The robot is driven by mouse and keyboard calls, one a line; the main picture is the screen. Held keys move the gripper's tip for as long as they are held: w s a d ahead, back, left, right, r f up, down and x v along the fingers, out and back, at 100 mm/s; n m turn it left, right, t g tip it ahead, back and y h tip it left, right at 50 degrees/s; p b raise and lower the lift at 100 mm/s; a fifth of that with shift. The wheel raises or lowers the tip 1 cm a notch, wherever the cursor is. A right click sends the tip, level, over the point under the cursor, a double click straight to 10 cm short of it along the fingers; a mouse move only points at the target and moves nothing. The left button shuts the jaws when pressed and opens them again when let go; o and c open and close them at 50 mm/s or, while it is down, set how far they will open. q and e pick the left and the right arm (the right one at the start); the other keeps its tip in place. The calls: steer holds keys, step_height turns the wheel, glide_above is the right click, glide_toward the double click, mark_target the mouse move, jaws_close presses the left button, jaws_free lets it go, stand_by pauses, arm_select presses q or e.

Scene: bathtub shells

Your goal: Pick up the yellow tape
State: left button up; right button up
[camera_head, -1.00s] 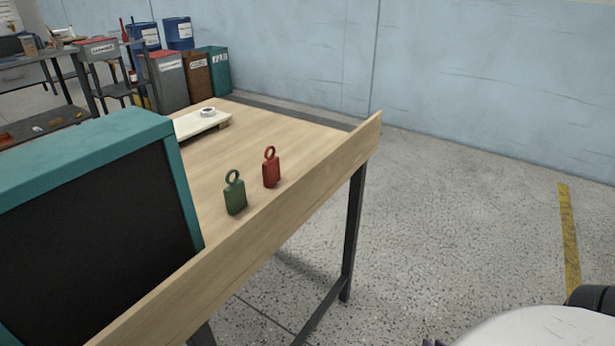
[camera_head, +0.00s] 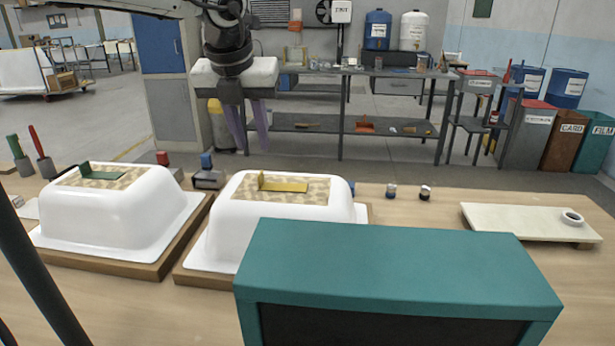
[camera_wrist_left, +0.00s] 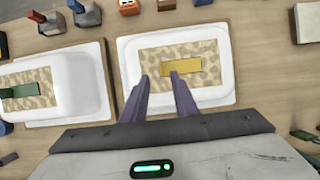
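The yellow tape (camera_head: 283,186) lies on the patterned patch on top of the right-hand white tub shell (camera_head: 232,216), with one end standing up. In the left wrist view the yellow tape (camera_wrist_left: 195,66) is a flat strip on the patch. My left gripper (camera_head: 252,147) hangs above and beyond the shells, its two purple fingers apart and empty. In the left wrist view its fingertips (camera_wrist_left: 162,78) appear just left of and below the tape, with clear space between them. My right gripper is not in view.
A second white shell (camera_head: 110,215) with green tape (camera_head: 100,173) stands at left. A teal box (camera_head: 395,265) fills the near middle.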

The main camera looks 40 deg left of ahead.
mark_target(260, 174)
arm_select(q)
steer(key=x, duration=0.3)
steer(key=shift+s+f, duration=0.2)
steer(key=shift+f, duration=0.25)
steer(key=x, duration=0.5)
steer(key=shift+s+d, duration=0.1)
steer(key=shift+d, duration=0.05)
jaws_close()
